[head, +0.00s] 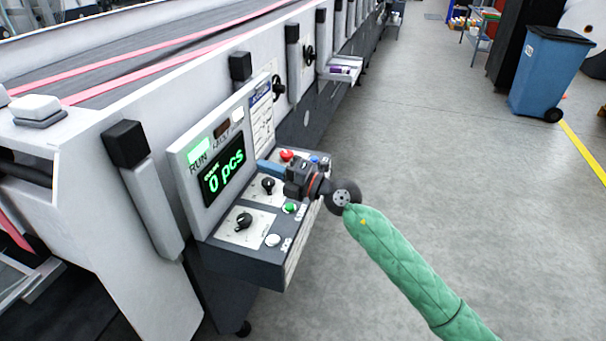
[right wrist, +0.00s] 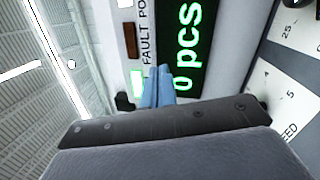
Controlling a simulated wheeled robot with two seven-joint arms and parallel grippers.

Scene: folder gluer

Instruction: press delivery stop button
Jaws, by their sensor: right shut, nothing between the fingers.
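The control panel (head: 258,262) juts from the side of the machine and carries several buttons and knobs. A red button (head: 286,155) is at its far end, with a blue button (head: 314,160) beside it. No label reading delivery stop is legible. My right gripper (head: 262,167) is shut and empty, its blue fingers pointing left over the far part of the panel, near the red button. I cannot tell whether they touch anything. In the right wrist view the blue fingertips (right wrist: 157,85) are together in front of the display. My left gripper is not in view.
A display (head: 223,176) reads "0 pcs" beside a lit green RUN lamp (head: 199,154). The panel also has black knobs (head: 244,221), a green button (head: 289,208) and a white button (head: 272,240). Open floor lies to the right, with a blue bin (head: 545,75) farther off.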

